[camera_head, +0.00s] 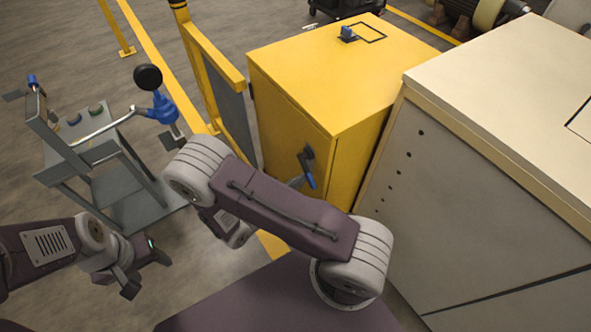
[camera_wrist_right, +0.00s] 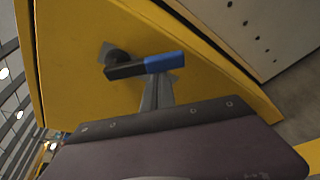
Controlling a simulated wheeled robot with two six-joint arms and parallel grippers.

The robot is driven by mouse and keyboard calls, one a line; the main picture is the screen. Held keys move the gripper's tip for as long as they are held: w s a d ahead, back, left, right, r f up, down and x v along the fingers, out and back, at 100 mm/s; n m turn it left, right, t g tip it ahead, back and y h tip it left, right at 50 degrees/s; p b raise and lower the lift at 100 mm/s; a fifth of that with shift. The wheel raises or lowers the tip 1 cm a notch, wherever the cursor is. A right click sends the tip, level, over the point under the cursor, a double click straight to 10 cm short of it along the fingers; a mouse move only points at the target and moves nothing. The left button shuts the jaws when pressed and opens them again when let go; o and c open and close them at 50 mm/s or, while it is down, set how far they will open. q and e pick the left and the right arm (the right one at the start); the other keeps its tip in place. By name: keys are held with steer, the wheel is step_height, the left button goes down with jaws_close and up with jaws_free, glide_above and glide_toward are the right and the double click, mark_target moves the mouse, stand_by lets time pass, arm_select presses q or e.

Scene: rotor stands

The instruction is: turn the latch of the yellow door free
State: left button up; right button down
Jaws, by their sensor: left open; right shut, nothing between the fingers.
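The yellow cabinet (camera_head: 295,110) stands right of centre, its yellow door (camera_wrist_right: 75,90) shut. The door's latch has a dark pivot (camera_head: 306,154) and a blue-ended handle (camera_head: 309,179) that hangs downward in the head view. In the right wrist view the blue handle end (camera_wrist_right: 164,61) points right from the pivot. My right gripper (camera_wrist_right: 158,78) is shut and empty, its tips close beside the handle's middle; I cannot tell whether they touch. My forearm mostly hides it in the head view. My left gripper (camera_head: 148,272) is open and empty at lower left, away from the cabinet.
A large beige cabinet (camera_head: 480,180) stands close on the right of the yellow one. A grey stand (camera_head: 110,170) with a blue-handled tool is at the left. A yellow-framed barrier (camera_head: 212,62) stands behind the door's left side. Grey floor is open at lower left.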

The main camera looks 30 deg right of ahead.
steer(key=s+r+n+g+p, duration=0.1)
steer(key=n+p, duration=0.1)
steer(key=p, duration=0.1)
steer(key=s+r+n+g+p, duration=0.1)
steer(key=r+n+p, duration=0.1)
steer(key=p, duration=0.1)
steer(key=shift+s+d+n, duration=0.1)
steer(key=shift+s+n, duration=0.1)
steer(key=shift+n, duration=0.1)
steer(key=shift+s+r+p, duration=0.3)
steer(key=shift+r+p, duration=0.15)
steer(key=shift+p, duration=0.65)
steer(key=shift+r, duration=0.15)
steer(key=f+b, duration=0.1)
steer(key=a+f, duration=0.1)
steer(key=f+b, duration=0.1)
steer(key=shift+a+f+b, duration=0.25)
steer(key=shift+f+b, duration=0.05)
steer(key=shift+b, duration=0.05)
glide_toward(312, 178)
steer(key=shift+s+a+f+p, duration=0.1)
steer(key=shift+a+f, duration=0.15)
steer(key=shift+a, duration=0.25)
steer(key=shift+w+a+f+p, duration=0.1)
steer(key=shift+a+f, duration=0.1)
steer(key=shift+a, duration=0.35)
steer(key=shift+s+a+f+p, duration=0.1)
steer(key=shift+a+f, duration=0.15)
steer(key=shift+a, duration=0.25)
